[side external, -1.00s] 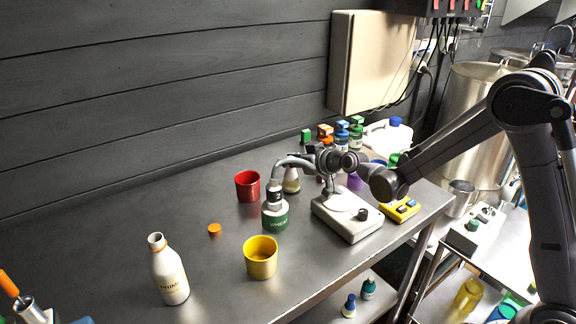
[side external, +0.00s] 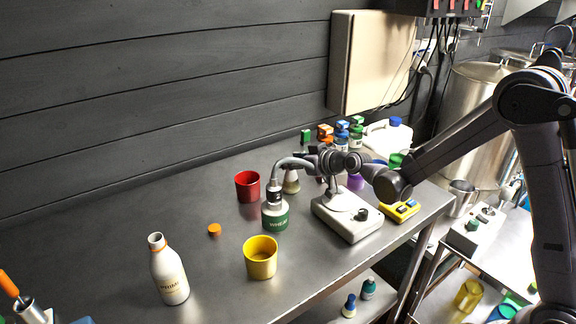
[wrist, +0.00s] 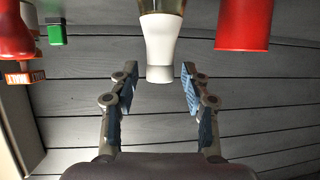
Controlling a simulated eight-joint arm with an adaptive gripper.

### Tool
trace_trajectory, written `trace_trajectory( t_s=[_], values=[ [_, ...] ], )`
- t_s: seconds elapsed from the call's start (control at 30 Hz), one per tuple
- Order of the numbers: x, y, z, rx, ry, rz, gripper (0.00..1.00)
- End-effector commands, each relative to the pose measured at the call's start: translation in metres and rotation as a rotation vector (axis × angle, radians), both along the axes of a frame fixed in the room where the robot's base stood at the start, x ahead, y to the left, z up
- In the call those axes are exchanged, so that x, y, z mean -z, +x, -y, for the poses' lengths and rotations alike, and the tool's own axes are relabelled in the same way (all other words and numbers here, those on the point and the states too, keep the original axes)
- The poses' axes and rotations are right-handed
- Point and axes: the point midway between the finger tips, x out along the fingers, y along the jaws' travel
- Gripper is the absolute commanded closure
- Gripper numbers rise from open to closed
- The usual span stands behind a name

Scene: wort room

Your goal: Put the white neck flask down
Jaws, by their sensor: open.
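The white neck flask (side external: 291,182) stands upright on the metal bench, partly hidden behind my gripper in the side view. In the wrist view, which is upside down, its white neck (wrist: 160,45) ends at the gap between my fingertips, and its glass body runs out of the top edge. My gripper (wrist: 159,82) is open, with one finger on each side of the neck's end and visible space on both sides. In the side view my gripper (side external: 291,164) is at the height of the flask's top.
A yellow cup (side external: 260,258), white bottle (side external: 168,272) and orange cap (side external: 214,230) are nearer. A stirrer-like device (side external: 347,218) is to the right. The left bench is mostly bare.

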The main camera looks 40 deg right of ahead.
Motion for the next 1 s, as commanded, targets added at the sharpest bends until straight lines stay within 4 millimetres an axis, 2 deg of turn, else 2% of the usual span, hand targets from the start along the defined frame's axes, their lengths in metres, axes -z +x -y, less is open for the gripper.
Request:
trace_trajectory(
  t_s=[0.5,1.0],
  values=[
    [-0.03,-0.075,0.01,0.001,0.0,0.0,0.53],
    [-0.045,-0.112,0.01,-0.006,0.003,-0.027,0.53]
  ],
)
